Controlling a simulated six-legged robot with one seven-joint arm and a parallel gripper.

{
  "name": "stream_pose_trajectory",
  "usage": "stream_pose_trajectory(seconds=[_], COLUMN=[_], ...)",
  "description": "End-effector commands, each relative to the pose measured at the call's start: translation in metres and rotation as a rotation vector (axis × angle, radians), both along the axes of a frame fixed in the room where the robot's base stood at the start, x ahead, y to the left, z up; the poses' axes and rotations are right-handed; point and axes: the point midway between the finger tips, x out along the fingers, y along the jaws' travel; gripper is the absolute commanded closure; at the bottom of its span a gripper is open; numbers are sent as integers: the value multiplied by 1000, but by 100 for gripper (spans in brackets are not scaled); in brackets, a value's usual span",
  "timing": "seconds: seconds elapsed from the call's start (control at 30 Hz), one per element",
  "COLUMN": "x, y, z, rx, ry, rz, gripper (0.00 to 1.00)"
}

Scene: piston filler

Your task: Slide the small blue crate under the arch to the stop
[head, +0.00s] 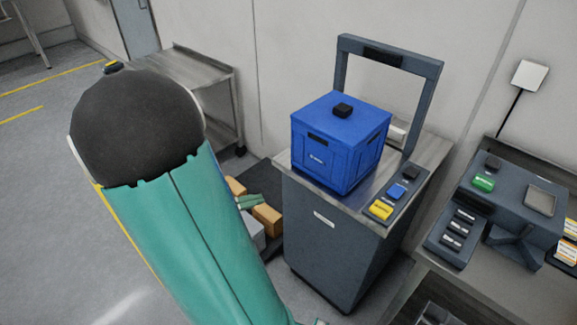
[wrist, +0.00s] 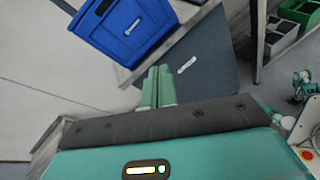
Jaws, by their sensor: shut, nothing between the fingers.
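The small blue crate (head: 340,142) stands upright on the metal top of a grey cabinet (head: 322,238), with a black knob on its lid. The dark arch (head: 432,85) stands behind and to the right of it; the crate is on the near side. The crate also shows at the top of the wrist view (wrist: 122,27). My gripper (wrist: 157,90) is shut and empty, apart from the crate and below it in the wrist view. I cannot make out the stop behind the crate.
A button panel with blue and yellow buttons (head: 381,210) lies along the cabinet's right edge. A bench with a grey device (head: 520,205) stands to the right. Boxes (head: 267,219) lie low left of the cabinet. A metal table (head: 190,70) stands at the back left.

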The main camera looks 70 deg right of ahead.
Motion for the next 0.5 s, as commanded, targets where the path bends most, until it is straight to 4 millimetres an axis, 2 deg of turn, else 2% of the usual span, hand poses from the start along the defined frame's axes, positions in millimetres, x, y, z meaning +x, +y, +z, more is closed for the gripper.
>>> stream_pose_trajectory(seconds=[0.1, 0.2, 0.37, 0.5], x=[-13, -18, -22, -23], y=[-35, -56, -76, -84], z=[-21, -38, -59, -65], rx=[-35, -52, -62, -64], ry=[211, 352, 488, 524], rz=[71, 145, 233, 265], gripper=[100, 100, 100, 100])
